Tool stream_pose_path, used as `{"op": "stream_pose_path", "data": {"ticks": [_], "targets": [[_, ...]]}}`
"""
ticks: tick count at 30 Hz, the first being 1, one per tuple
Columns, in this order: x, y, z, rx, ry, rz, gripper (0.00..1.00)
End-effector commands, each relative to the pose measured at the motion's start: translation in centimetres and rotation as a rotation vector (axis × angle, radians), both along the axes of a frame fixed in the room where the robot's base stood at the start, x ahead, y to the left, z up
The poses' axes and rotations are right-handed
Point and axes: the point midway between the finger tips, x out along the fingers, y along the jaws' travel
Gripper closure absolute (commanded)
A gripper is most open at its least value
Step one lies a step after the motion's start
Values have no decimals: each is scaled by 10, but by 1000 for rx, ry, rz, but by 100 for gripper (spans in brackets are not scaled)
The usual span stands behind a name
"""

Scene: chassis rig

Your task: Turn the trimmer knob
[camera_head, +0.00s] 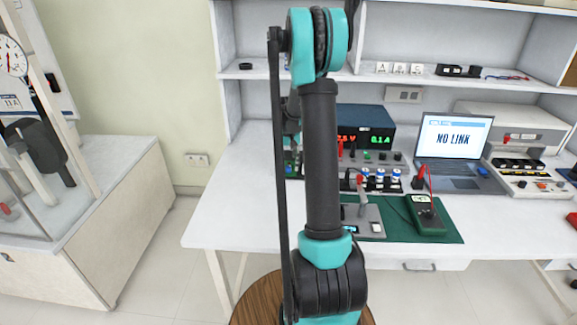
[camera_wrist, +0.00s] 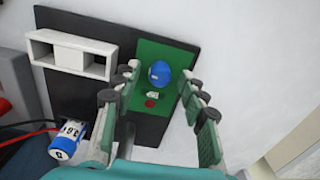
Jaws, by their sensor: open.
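The trimmer knob appears to be the round blue knob (camera_wrist: 160,74) in the wrist view. It sits on a green board (camera_wrist: 180,62) fixed to a dark plate (camera_wrist: 105,30). My gripper (camera_wrist: 160,82) is open and empty, with one pair of padded fingers left of the knob and the other right of it. In this view the knob lies between the fingertips. I cannot tell how far the tips stand above it, and no contact shows. In the head view my arm hides the gripper and the knob.
A white slotted block (camera_wrist: 72,54) shares the plate. A small red round part (camera_wrist: 151,103) lies close below the knob. A blue-and-white cylinder (camera_wrist: 68,140) and cables are at lower left. On the bench, a multimeter (camera_head: 426,215) and a laptop reading "NO LINK" (camera_head: 455,140) stand to the right.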

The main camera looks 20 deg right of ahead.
Motion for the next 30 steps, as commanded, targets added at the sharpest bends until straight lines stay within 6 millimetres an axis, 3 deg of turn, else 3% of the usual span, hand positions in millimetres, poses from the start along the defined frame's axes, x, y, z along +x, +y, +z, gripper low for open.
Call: {"op": "stream_pose_path", "data": {"ticks": [10, 21, 30], "targets": [[0, 0, -4, 0, 0, 0, 57], [0, 0, -4, 0, 0, 0, 100], [0, 0, -4, 0, 0, 109, 100]]}}
